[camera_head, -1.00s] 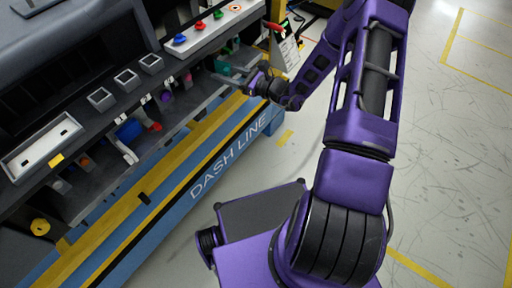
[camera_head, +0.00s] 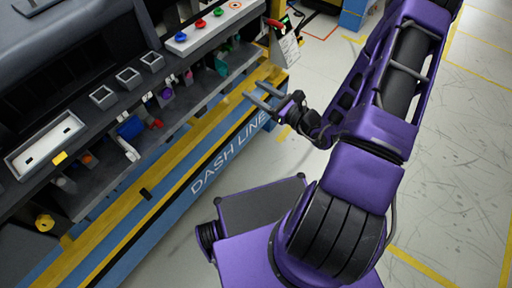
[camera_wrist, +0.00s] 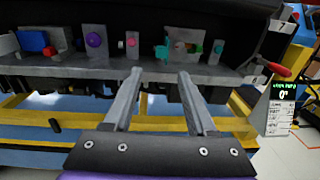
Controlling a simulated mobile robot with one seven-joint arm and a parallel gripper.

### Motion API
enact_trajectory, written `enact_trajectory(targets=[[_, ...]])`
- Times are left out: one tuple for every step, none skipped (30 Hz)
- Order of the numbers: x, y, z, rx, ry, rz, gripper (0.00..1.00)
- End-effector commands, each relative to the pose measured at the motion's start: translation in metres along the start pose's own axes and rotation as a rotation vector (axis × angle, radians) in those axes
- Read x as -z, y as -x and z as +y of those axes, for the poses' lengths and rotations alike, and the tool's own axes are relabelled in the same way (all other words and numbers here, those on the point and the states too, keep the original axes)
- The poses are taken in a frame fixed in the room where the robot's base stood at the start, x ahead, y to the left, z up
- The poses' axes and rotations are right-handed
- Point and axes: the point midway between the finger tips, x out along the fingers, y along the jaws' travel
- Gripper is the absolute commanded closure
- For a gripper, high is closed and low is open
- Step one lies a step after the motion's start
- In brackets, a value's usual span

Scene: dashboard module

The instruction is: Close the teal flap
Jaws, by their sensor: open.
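The teal flap (camera_head: 221,66) is a small teal piece in the lower shelf of the dashboard module, below the button panel. It also shows in the wrist view (camera_wrist: 161,51), just beyond my fingertips and near the middle. It is too small to tell whether it sits fully shut. My gripper (camera_head: 253,90) is open and empty, with its two grey fingers pointing at the module. In the head view it is in front of the shelf, to the right of and below the flap, apart from it. In the wrist view the gap between my fingers (camera_wrist: 160,73) is clear.
A red-handled lever (camera_head: 273,22) and a hanging display card (camera_head: 288,45) are at the module's right end. The yellow rail (camera_head: 180,130) runs below. Open floor lies to the right.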

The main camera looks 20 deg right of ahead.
Motion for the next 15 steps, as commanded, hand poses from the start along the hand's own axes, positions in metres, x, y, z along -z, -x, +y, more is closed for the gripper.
enact_trajectory(targets=[[0.0,0.011,-0.001,0.005,-0.001,0.001,0.43],[0.0,0.017,-0.001,0.004,-0.001,0.001,0.43],[0.0,0.025,-0.001,0.004,0.0,0.002,0.43],[0.0,0.031,-0.001,0.005,0.0,0.001,0.43],[0.0,0.037,-0.001,0.004,-0.001,0.001,0.43],[0.004,0.037,0.006,-0.02,-0.002,0.018,0.43],[0.008,0.036,0.012,-0.042,-0.002,0.036,0.43],[0.012,0.037,0.017,-0.06,-0.002,0.053,0.43],[0.017,0.038,0.023,-0.083,-0.003,0.074,0.43],[0.021,0.038,0.028,-0.101,-0.003,0.093,0.43],[0.025,0.039,0.033,-0.119,-0.003,0.11,0.43],[0.03,0.041,0.039,-0.143,-0.002,0.133,0.43],[0.034,0.042,0.043,-0.16,-0.002,0.15,0.43],[0.038,0.043,0.048,-0.178,-0.001,0.168,0.43],[0.043,0.046,0.054,-0.203,0.001,0.192,0.43]])
